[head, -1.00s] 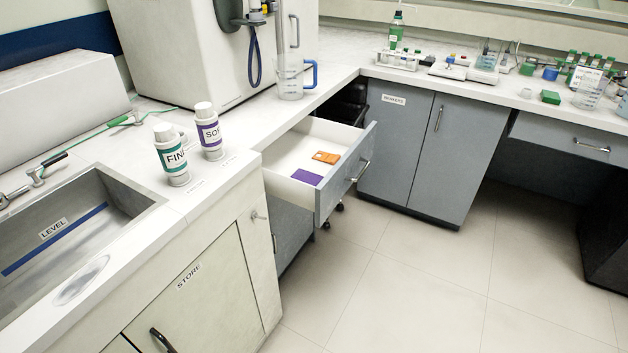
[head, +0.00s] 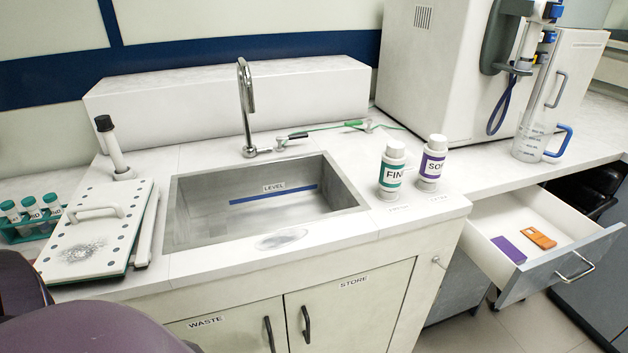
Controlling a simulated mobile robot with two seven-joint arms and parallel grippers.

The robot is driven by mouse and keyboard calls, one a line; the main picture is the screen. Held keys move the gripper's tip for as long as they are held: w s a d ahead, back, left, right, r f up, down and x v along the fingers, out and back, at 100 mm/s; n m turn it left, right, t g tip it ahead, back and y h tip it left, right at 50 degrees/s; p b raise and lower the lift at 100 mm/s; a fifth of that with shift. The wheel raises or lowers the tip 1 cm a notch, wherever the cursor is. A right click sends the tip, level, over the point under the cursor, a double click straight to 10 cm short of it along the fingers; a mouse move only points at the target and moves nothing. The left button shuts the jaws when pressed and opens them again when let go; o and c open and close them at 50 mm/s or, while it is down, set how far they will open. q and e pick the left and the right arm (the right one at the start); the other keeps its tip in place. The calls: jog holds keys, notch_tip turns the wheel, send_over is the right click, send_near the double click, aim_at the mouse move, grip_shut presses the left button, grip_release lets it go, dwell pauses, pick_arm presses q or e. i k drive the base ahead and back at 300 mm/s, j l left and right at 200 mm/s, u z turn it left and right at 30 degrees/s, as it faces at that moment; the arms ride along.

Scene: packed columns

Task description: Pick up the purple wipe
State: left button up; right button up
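The purple wipe (head: 509,249) is a flat purple rectangle. It lies in the open drawer (head: 585,250) at the right of the head view, near the drawer's front left corner. An orange piece (head: 538,237) with a small dark mark lies beside it, a little to the right. Neither of my grippers shows in the head view. Nothing touches the wipe or covers it.
A sink (head: 262,205) with a tap is in the middle of the counter. A teal-labelled bottle (head: 392,171) and a purple-labelled bottle (head: 431,164) stand right of it. A measuring jug (head: 530,135) stands behind the drawer. A white board (head: 97,232) lies left of the sink.

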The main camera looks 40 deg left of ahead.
aim_at(514, 254)
jog(key=i+l+u, duration=0.15)
jog(key=u, duration=0.3)
jog(key=i+l+u, duration=0.1)
jog(key=l+u, duration=0.2)
jog(key=u, duration=0.15)
jog(key=l+u, duration=0.2)
jog(key=l, duration=0.2)
jog(key=i+l+u, duration=0.15)
jog(key=l, duration=0.3)
jog(key=l+u, duration=0.2)
jog(key=l, duration=1.6)
jog(key=i, duration=0.05)
